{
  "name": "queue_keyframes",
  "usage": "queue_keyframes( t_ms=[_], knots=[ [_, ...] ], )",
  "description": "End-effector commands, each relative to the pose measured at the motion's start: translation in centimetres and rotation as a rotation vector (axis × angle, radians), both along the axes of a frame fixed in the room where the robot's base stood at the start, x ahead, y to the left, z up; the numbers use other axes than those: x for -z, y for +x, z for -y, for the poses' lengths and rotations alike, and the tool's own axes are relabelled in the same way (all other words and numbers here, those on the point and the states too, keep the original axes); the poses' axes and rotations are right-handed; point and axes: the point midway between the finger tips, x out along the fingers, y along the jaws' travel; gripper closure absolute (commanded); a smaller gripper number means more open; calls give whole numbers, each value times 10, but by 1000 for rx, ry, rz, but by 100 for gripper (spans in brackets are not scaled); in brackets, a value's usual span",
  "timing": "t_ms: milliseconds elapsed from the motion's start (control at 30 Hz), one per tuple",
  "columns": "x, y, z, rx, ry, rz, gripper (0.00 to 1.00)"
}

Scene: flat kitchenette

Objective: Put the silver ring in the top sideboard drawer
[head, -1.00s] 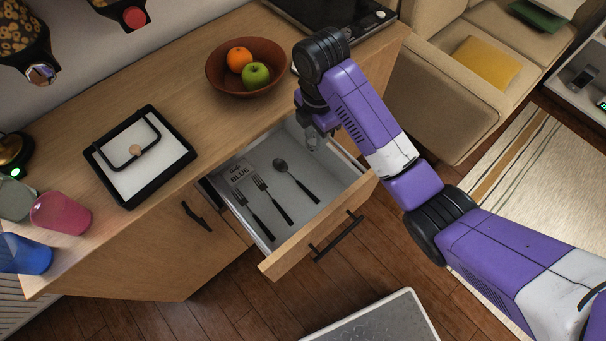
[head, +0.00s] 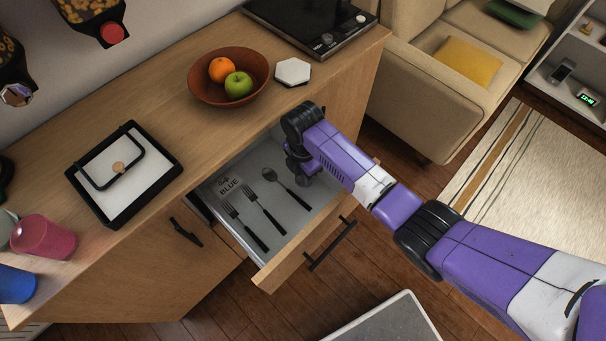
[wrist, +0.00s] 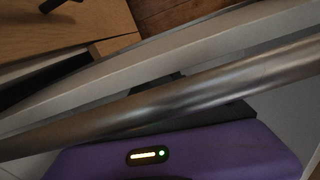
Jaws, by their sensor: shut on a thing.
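The top sideboard drawer (head: 325,236) is pulled open. My gripper (head: 299,176) is low at the drawer's right inner end, pointing down, its fingers mostly hidden by my wrist in the head view. In the wrist view a shiny silver band, the silver ring (wrist: 195,90), crosses the picture close to the camera, just in front of my purple gripper body. My gripper is shut on it. Only part of the ring shows, and the head view hides it. I cannot tell whether it touches the drawer floor.
On the sideboard top are a fruit bowl (head: 207,94), a white hexagonal piece (head: 293,72), a black-framed tray (head: 112,208) and a dark hob (head: 318,22). The drawer's front middle is free.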

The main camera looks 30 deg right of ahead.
Motion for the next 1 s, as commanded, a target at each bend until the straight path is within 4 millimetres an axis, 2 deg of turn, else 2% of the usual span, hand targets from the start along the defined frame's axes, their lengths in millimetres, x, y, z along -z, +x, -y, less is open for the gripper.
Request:
queue_keyframes(
  t_ms=[400, 433, 533, 833, 1000],
  knots=[
    [5, 0, 0, 0, 0, 1, 100],
    [5, 0, 0, 0, 0, 1, 62],
    [4, 0, 0, 0, 0, 1, 44],
    [4, 0, 0, 1, 0, 1, 44],
    [-9, 1, 0, 1, 2, 4, 44]
  ],
)
